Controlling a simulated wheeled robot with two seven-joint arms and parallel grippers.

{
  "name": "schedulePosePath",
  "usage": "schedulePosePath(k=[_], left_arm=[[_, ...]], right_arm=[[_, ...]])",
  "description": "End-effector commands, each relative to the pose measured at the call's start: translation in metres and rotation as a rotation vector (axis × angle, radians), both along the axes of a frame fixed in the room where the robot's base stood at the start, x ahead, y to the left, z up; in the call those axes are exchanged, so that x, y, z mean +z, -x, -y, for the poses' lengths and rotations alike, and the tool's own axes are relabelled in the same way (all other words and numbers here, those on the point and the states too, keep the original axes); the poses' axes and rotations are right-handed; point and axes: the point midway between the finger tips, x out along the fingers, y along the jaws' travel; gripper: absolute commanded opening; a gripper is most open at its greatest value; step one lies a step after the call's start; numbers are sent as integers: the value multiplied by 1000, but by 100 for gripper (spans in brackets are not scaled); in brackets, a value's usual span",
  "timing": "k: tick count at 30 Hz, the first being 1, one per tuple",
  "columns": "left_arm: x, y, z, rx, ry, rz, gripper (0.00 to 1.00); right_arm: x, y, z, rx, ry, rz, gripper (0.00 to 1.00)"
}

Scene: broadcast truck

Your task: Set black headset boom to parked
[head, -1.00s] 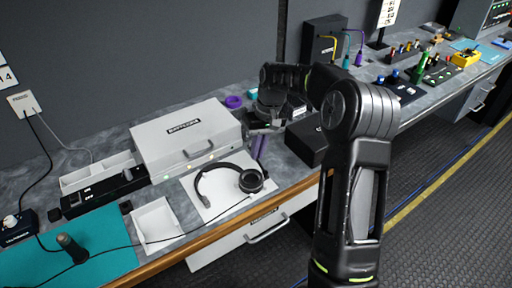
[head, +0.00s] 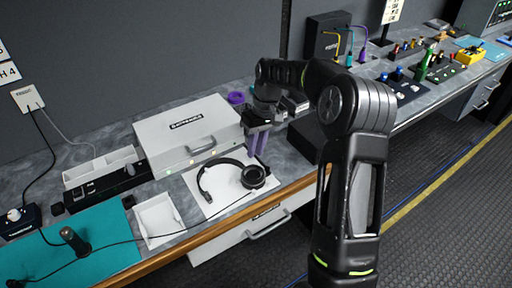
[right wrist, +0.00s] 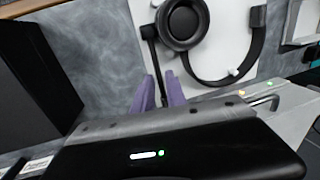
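The black headset (head: 206,172) lies on a white sheet (head: 222,205) on the bench. Its near ear cup (head: 253,177) is at the sheet's right side. In the right wrist view the round ear cup (right wrist: 182,24) and headband (right wrist: 256,40) show at the top. The thin black boom (right wrist: 152,58) runs from beside the cup down toward my fingers. My right gripper (head: 258,143) has purple fingers pointing down, just behind the ear cup. In the right wrist view its fingers (right wrist: 159,92) are apart, with the boom's end appearing between them; contact is not visible. My left gripper is out of view.
A light grey case (head: 188,135) stands behind the headset. A black box (head: 312,142) is right of my gripper. A white tray (head: 160,220) and a teal mat (head: 110,240) lie to the left. A purple roll (head: 236,98) sits behind the gripper.

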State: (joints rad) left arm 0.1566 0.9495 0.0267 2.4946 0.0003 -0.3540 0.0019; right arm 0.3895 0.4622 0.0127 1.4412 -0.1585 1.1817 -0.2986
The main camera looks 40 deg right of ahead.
Motion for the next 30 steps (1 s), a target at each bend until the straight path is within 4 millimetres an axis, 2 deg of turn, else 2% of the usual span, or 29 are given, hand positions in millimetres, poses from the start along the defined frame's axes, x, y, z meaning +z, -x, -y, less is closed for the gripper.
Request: schedulePosePath(k=[1, 4, 14, 17, 27, 30], left_arm=[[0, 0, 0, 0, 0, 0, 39], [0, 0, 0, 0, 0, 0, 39], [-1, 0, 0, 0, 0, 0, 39], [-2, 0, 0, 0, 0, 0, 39], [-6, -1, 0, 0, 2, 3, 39], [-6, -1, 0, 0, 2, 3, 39]], right_arm=[[0, 0, 0, 0, 0, 0, 22], [0, 0, 0, -1, 0, 0, 30], [3, 0, 1, -1, 1, 2, 30], [12, -1, 3, -2, 2, 3, 30], [64, -1, 13, -2, 1, 3, 30], [73, 0, 15, -1, 0, 1, 30]])
